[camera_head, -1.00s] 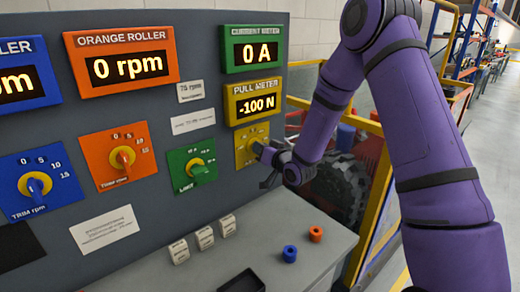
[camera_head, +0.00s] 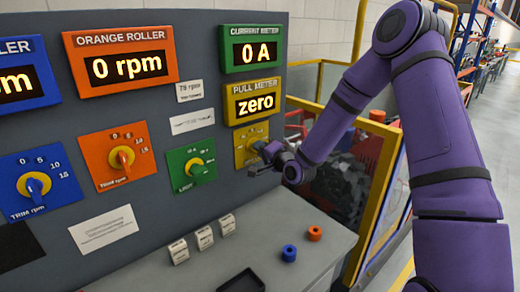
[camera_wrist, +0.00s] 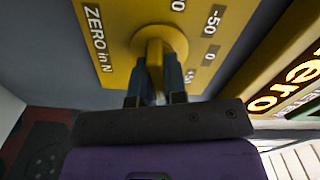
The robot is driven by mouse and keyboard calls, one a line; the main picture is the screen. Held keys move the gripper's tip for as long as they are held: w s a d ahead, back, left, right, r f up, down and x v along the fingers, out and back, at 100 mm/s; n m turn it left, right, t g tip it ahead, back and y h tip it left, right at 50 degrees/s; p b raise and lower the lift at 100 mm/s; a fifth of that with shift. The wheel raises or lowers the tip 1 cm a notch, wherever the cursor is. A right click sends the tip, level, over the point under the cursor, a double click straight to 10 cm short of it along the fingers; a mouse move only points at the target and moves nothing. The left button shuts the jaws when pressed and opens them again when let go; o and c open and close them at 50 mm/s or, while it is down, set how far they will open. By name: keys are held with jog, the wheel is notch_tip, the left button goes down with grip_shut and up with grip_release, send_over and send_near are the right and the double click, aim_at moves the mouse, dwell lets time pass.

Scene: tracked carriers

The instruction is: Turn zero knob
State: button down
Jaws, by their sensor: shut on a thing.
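The zero knob (camera_wrist: 154,52) is yellow and sits on a yellow plate (camera_wrist: 112,45) marked "ZERO in N" with numbers around it, in the wrist view. In the head view the yellow plate (camera_head: 243,150) is at the right end of the panel, below the pull meter (camera_head: 254,102), which reads "zero". My gripper (camera_wrist: 154,80) is shut on the knob, with one finger on each side. In the head view my gripper (camera_head: 262,158) reaches the plate from the right and hides part of the knob. The knob's pointer is hidden.
The green limit knob (camera_head: 197,170) is close to the left of my gripper. Orange (camera_head: 122,158) and blue (camera_head: 35,187) trim knobs are further left. Below, the ledge holds white blocks (camera_head: 204,238), a dark tray (camera_head: 241,281), and blue (camera_head: 289,253) and orange (camera_head: 315,233) rings.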

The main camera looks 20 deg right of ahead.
jog(key=shift+m, duration=0.6)
jog(key=c, duration=1.2)
grip_release()
jog(key=shift+o, duration=0.2)
jog(key=shift+d, duration=0.1)
jog(key=v, duration=1)
jog(key=shift+s, duration=0.4)
jog(key=shift+d, duration=0.1)
